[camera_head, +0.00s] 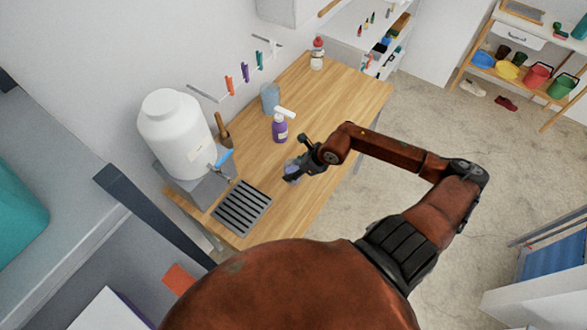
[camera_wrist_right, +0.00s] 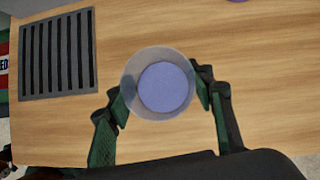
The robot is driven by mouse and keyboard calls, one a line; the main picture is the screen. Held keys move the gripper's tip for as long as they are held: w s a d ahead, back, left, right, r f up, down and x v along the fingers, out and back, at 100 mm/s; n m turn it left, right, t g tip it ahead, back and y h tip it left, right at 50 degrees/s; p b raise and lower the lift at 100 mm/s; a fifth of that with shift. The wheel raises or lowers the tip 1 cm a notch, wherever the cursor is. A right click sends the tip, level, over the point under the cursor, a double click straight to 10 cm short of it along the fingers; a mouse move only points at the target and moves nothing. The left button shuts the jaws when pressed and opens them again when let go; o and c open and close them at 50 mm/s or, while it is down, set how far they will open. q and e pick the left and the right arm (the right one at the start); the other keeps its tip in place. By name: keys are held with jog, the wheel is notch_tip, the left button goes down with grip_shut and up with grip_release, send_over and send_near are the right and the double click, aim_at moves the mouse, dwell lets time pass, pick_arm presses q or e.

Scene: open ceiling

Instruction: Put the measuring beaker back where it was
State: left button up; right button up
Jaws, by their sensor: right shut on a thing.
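The measuring beaker (camera_wrist_right: 158,84) is a clear round cup with a blue-violet disc showing inside, seen from above in the right wrist view. My right gripper (camera_wrist_right: 160,97) has its two fingers on either side of the beaker and is shut on it. My left gripper is not in view.
A dark slotted drain grate (camera_head: 242,208) lies on the table (camera_head: 340,95), below a white tank (camera_head: 177,130) with a blue-handled tap. A purple spray bottle (camera_head: 280,129), a bluish translucent container (camera_head: 270,97) and a red-capped bottle (camera_head: 317,54) stand farther back. Bare wood surrounds the beaker.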

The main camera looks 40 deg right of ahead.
jog(key=o, duration=1.4)
jog(key=v, duration=1.2)
